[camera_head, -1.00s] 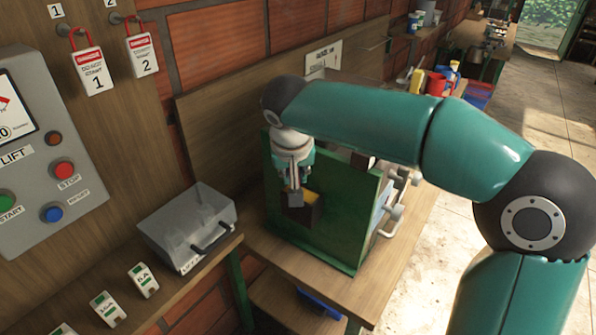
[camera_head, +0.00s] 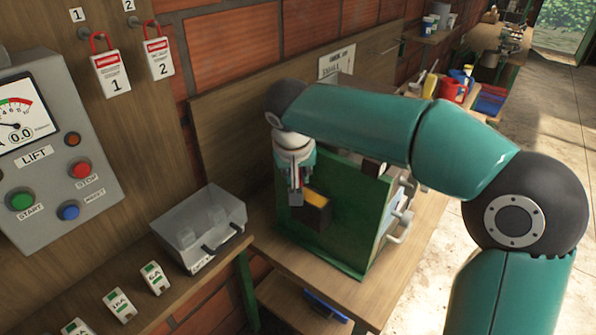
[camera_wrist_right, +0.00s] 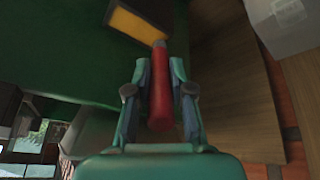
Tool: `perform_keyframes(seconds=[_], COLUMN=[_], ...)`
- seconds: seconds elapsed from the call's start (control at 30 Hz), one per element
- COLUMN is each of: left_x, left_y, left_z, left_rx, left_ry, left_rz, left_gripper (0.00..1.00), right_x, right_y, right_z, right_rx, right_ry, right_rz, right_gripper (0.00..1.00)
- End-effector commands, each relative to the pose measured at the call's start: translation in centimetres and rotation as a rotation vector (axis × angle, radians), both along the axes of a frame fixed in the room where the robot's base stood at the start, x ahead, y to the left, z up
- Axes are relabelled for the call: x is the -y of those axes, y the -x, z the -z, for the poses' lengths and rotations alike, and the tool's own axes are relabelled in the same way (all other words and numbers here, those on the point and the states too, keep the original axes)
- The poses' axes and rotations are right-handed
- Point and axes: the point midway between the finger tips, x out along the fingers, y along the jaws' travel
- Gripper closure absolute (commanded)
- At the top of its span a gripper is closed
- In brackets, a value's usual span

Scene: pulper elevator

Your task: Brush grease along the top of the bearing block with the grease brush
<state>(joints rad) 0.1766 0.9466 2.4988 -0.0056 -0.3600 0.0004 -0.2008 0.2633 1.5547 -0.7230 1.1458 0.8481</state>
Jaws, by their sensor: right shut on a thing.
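The bearing block (camera_head: 311,213) is a dark block with a yellow strip along its top, on the front face of the green machine housing. The right wrist view also shows the block's yellow face (camera_wrist_right: 137,24). My right gripper (camera_head: 294,186) points down at the left end of the block. In the right wrist view my right gripper (camera_wrist_right: 158,82) is shut on the red handle of the grease brush (camera_wrist_right: 160,98). The brush's grey end reaches the block's edge; whether it touches cannot be told. The bristles are hard to make out. My left gripper is not in view.
The green housing (camera_head: 345,235) stands on a wooden bench (camera_head: 415,240). A grey box with a clear lid (camera_head: 203,228) sits to the left, below the lift panel (camera_head: 55,150). Red (camera_head: 453,88) and blue containers are farther back.

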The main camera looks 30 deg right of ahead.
Motion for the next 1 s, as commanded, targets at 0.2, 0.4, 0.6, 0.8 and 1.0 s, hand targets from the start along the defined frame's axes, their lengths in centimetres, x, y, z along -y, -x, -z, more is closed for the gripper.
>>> perform_keyframes(seconds=[0.2, 0.4, 0.6, 0.8, 1.0], left_x=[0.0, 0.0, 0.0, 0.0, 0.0], left_y=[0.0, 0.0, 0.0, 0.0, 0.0], left_z=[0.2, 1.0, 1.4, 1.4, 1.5], left_rx=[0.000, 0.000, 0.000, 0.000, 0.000], left_ry=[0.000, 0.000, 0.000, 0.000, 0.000], left_rz=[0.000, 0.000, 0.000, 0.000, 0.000], left_gripper=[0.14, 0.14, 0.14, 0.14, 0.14], right_x=[0.1, 0.5, 0.8, 0.8, 0.9], right_y=[0.2, 1.0, 1.9, 2.0, 2.1], right_z=[0.0, 0.1, 0.1, 0.1, 0.1], right_rx=[0.001, 0.004, 0.001, 0.000, 0.000], right_ry=[0.000, -0.001, 0.000, 0.000, 0.000], right_rz=[0.000, 0.000, 0.000, 0.000, 0.000], right_gripper=[1.00, 1.00, 1.00, 1.00, 1.00])
